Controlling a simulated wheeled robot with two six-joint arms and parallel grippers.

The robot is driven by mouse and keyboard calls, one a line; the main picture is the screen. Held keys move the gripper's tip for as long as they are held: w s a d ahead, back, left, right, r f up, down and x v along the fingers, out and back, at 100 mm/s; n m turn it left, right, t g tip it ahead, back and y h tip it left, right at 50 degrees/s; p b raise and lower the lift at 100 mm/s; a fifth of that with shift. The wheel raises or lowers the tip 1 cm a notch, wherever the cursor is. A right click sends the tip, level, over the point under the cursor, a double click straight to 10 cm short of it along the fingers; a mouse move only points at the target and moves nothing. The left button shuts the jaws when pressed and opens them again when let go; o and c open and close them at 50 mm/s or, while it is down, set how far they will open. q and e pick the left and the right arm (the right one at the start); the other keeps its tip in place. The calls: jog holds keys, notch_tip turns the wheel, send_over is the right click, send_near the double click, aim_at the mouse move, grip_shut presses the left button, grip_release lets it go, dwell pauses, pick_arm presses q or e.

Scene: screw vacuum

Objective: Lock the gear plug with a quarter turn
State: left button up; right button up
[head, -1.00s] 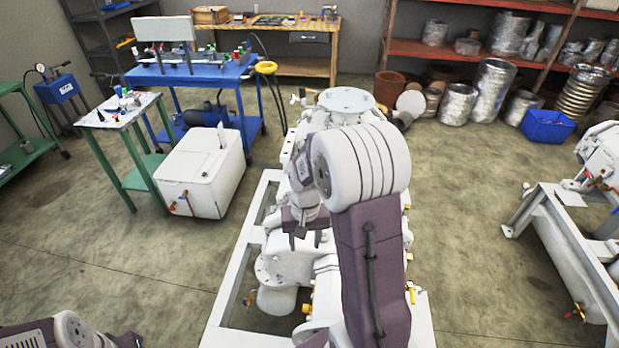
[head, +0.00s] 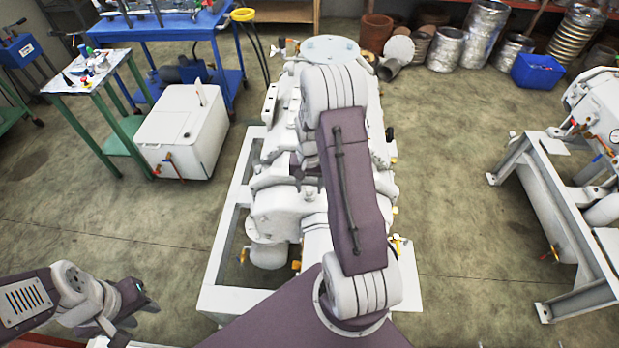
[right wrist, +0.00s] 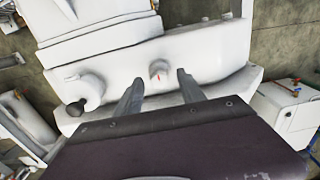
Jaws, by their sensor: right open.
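In the right wrist view, a small round grey plug (right wrist: 158,70) with a red mark sits on the side of a white machine housing (right wrist: 205,48). I take it to be the gear plug. My right gripper (right wrist: 159,77) is open, its two fingers pointing toward the plug, one to each side in the picture; no contact shows. In the head view my right arm hides the right gripper and the plug over the white machine (head: 285,205). My left gripper (head: 140,308) is at the lower left, away from the machine; its jaws are unclear.
The machine stands on a white frame (head: 228,240). A white tank (head: 180,135) is on the floor to the left, another machine stand (head: 550,200) to the right.

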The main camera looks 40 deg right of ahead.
jog(key=shift+f, duration=0.15)
grip_shut()
jog(key=shift+m, duration=0.5)
jog(key=m+p, duration=0.1)
jog(key=m, duration=0.2)
jog(key=shift+m, duration=0.4)
jog(key=m+p, duration=0.1)
jog(key=m, duration=0.2)
jog(key=shift+m, duration=1)
grip_release()
